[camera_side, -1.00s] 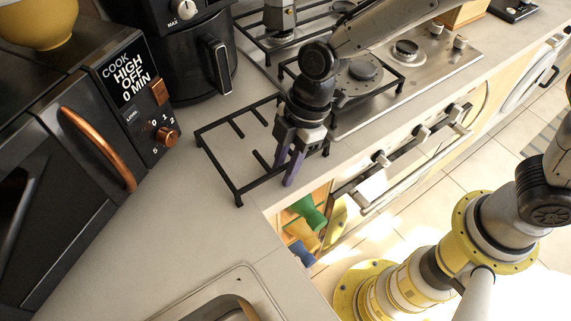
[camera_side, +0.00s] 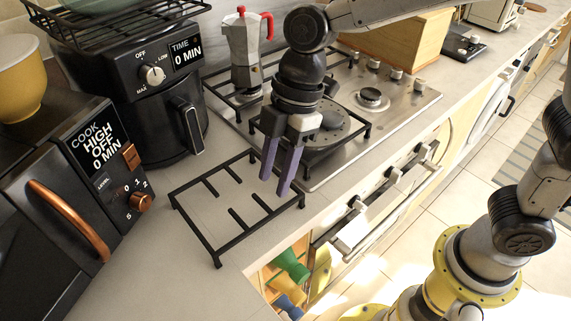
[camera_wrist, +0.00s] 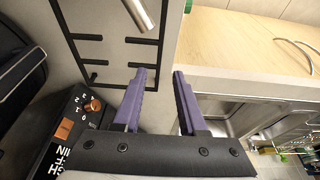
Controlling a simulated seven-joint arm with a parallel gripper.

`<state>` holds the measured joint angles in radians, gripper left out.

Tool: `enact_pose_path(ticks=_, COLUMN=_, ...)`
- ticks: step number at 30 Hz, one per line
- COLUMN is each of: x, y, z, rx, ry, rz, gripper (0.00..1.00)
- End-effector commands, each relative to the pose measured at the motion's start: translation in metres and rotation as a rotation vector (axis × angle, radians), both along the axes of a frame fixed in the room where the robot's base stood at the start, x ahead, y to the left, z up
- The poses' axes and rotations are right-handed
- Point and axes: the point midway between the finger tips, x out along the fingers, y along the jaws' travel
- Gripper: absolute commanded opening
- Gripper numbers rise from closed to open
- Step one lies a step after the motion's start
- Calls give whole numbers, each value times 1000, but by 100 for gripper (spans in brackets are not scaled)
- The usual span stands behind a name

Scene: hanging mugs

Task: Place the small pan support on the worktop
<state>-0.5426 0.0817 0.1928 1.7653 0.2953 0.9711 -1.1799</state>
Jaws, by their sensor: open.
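The small pan support (camera_side: 238,208), a black metal frame with short inner bars, rests on its feet on the worktop (camera_side: 150,270), left of the hob. Its dark bars (camera_wrist: 90,37) also show at the upper left of the wrist view. My gripper (camera_side: 274,186) is open and empty, with purple fingers pointing down over the right end of the support. In the wrist view the two fingers (camera_wrist: 159,74) are apart with nothing between them.
The hob (camera_side: 400,100) has another black pan support (camera_side: 365,133) around a burner, close behind my gripper. A moka pot (camera_side: 245,55) stands at the back. An air fryer (camera_side: 150,120) and a microwave (camera_side: 60,190) stand to the left. Worktop in front is clear.

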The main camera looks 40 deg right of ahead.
Motion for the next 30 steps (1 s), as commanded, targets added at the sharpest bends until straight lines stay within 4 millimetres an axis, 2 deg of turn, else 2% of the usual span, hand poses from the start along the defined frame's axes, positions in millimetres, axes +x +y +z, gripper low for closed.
enact_pose_path(ticks=7, x=0, y=-4, z=5, rx=-1, ry=-2, rz=-12, gripper=41)
enact_pose_path(ticks=10, x=-2, y=-22, z=14, rx=-1, ry=-11, rz=-91, gripper=41)
enact_pose_path(ticks=14, x=-15, y=-73, z=35, rx=2, ry=-34, rz=-336, gripper=41)
enact_pose_path(ticks=18, x=-47, y=-140, z=52, rx=22, ry=-67, rz=-698, gripper=41)
enact_pose_path(ticks=21, x=-75, y=-181, z=55, rx=48, ry=-93, rz=-957, gripper=41)
enact_pose_path(ticks=25, x=-110, y=-219, z=50, rx=94, ry=-126, rz=-1251, gripper=41)
enact_pose_path(ticks=30, x=-140, y=-244, z=39, rx=146, ry=-156, rz=-1491, gripper=41)
